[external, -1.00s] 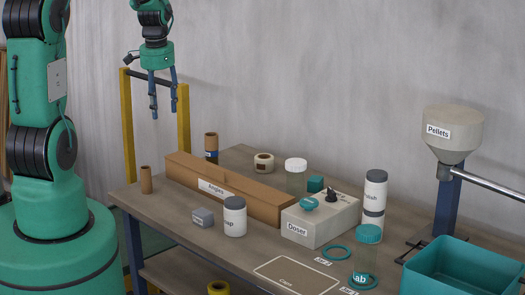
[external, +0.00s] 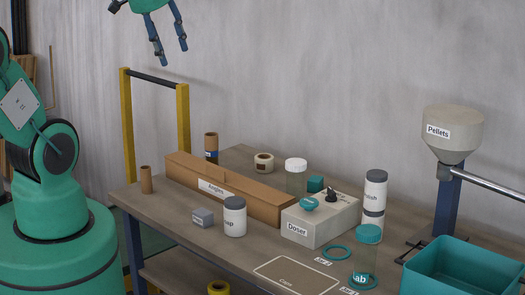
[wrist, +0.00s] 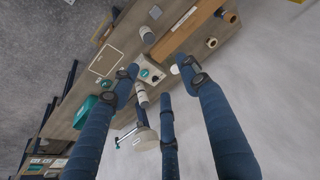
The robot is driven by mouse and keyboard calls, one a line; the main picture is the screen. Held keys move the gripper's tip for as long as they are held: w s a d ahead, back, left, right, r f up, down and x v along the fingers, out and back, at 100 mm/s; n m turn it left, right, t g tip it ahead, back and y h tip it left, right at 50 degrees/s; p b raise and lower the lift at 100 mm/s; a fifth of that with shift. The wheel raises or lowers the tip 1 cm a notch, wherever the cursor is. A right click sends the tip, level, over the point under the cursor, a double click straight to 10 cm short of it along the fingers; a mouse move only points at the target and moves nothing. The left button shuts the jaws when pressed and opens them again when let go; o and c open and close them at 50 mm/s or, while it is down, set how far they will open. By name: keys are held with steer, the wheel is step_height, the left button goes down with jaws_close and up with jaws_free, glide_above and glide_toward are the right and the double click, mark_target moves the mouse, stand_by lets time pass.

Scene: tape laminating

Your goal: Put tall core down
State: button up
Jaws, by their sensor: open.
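Two brown cardboard cores stand upright on the workbench. A taller one (external: 211,146) with a dark blue band is behind the long brown box, its lower part hidden. A shorter plain one (external: 146,180) is at the bench's left end. My gripper (external: 173,55) is open and empty, high above the bench's left end, apart from both cores. In the wrist view its blue fingers (wrist: 158,78) are spread with nothing between them.
The long box (external: 235,187), the Doser box (external: 320,220), a soap jar (external: 235,217) and a tape roll (external: 263,163) crowd the bench (external: 175,218). A yellow-posted frame (external: 128,125) rises behind its left end. The teal bin (external: 465,268) and pellet hopper (external: 452,133) are at right.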

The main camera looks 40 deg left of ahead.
steer(key=s+d+r+t, duration=0.1)
steer(key=s+d, duration=0.3)
steer(key=s, duration=0.4)
steer(key=shift+s+d+r+h, duration=0.15)
steer(key=shift+s+d+h, duration=0.15)
steer(key=shift+s+d, duration=0.1)
stand_by(0.8)
